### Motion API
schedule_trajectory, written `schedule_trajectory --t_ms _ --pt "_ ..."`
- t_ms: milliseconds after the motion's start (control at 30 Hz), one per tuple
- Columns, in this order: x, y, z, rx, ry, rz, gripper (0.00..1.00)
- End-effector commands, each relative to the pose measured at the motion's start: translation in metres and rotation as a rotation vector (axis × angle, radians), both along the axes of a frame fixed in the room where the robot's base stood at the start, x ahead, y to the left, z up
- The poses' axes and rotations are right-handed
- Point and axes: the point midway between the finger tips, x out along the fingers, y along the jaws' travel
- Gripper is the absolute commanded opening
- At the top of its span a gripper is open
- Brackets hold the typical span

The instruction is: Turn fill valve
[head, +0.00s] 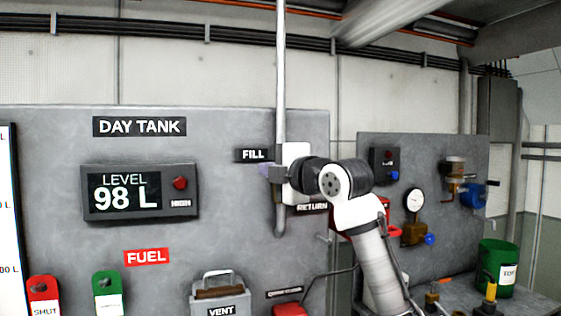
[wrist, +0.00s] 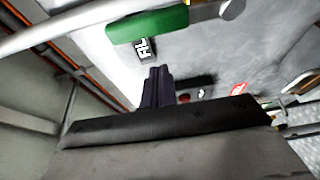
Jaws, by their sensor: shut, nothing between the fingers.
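The fill valve's green handle (wrist: 150,25) shows at the top of the wrist view, joined to a grey metal part. The FILL label (wrist: 143,48) is just below it there. In the head view the FILL label (head: 253,155) is left of the vertical pipe, and my arm hides the valve handle. My gripper (wrist: 159,69) is shut and empty, its dark fingers pointing toward the panel below the handle, with a visible gap in the picture. In the head view my gripper (head: 266,171) is just below the FILL label, in front of the panel.
A vertical pipe (head: 281,80) runs down the DAY TANK panel (head: 60,130). The level display (head: 140,192) reads 98 L, with a red HIGH lamp (head: 180,183). A RETURN label (head: 312,207) is below my wrist. A gauge (head: 414,200) and green drum (head: 497,265) are at right.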

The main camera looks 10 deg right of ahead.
Motion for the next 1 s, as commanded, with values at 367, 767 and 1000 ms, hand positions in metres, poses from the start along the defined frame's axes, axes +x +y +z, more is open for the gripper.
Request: schedule_trajectory --t_ms 367,767,1000 --pt "0.001 -0.036 0.001 0.004 -0.001 -0.006 0.0" --pt "0.0 -0.036 0.0 0.012 -0.001 -0.005 0.0" --pt "0.001 -0.038 0.001 0.06 0.004 -0.005 0.0"
